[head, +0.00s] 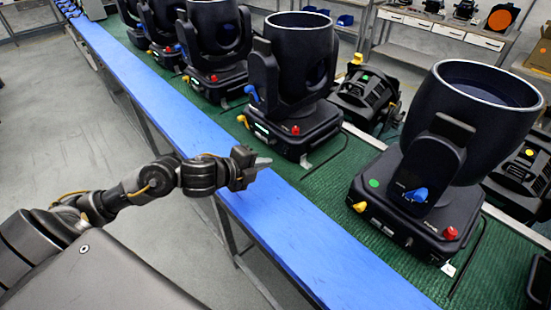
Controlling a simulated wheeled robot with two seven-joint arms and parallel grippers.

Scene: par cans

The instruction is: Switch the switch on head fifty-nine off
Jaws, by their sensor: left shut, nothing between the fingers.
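Black moving-head lamps stand in a row on a green-topped bench. The nearest lamp (478,118) is at the right, with a blue knob, a yellow knob and a red knob (450,233) on its base. The second lamp (301,75) stands to its left, with a yellow knob (242,119) and a red knob (295,130). Number labels are too small to read, so I cannot tell which is head fifty-nine, nor make out its switch. My left gripper (262,163) is shut and empty over the blue front edge, in front of the second lamp and apart from it. My right gripper is out of view.
A blue rail (225,145) runs along the bench front, clear of objects. More lamps (215,45) stand farther left, and others (368,95) lie behind. The grey floor (60,120) on the left is open. Shelves with drawers (440,28) stand at the back.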

